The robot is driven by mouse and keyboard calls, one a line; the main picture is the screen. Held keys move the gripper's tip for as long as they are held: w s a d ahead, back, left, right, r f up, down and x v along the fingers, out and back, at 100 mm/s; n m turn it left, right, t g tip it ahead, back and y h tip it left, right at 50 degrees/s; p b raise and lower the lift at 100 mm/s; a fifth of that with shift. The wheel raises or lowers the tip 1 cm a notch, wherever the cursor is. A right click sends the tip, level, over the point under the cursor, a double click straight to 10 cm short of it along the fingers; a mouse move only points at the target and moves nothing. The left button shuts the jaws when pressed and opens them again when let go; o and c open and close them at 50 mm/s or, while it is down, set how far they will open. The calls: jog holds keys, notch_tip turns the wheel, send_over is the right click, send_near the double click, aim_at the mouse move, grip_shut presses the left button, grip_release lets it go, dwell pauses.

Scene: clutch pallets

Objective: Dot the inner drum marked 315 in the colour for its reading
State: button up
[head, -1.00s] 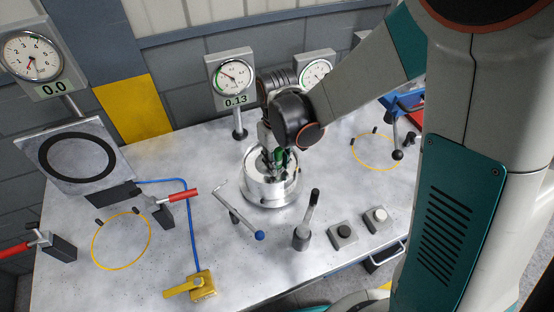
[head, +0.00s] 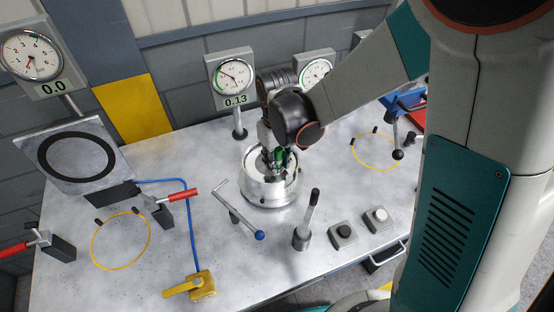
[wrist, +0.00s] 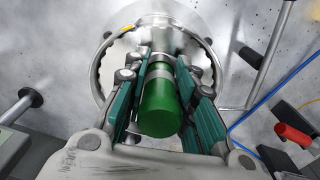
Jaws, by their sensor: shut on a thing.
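A round silver metal drum (head: 268,190) stands on the grey bench. Its toothed rim (wrist: 101,62) fills the upper middle of the wrist view. My gripper (head: 275,160) is over the drum's top and points down into it. It is shut on a green cylinder with a grey band, seen between the finger pads in the wrist view (wrist: 159,110). The cylinder's far end is over the drum's interior; I cannot tell if it touches. No marking 315 is readable on the drum, and my gripper hides part of its inside.
A gauge (head: 234,80) showing 0.13 stands behind the drum, with another gauge (head: 317,70) to its right. A blue-knobbed crank (head: 240,214), a black lever (head: 307,220) and two push buttons are in front. A 0.0 gauge (head: 32,55) and tilted plate (head: 45,152) are at left.

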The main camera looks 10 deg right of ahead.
aim_at(278, 151)
dwell(0.5)
jog(key=shift+r+p, duration=2.3)
jog(key=shift+r, duration=1.2)
jog(key=shift+f, duration=0.1)
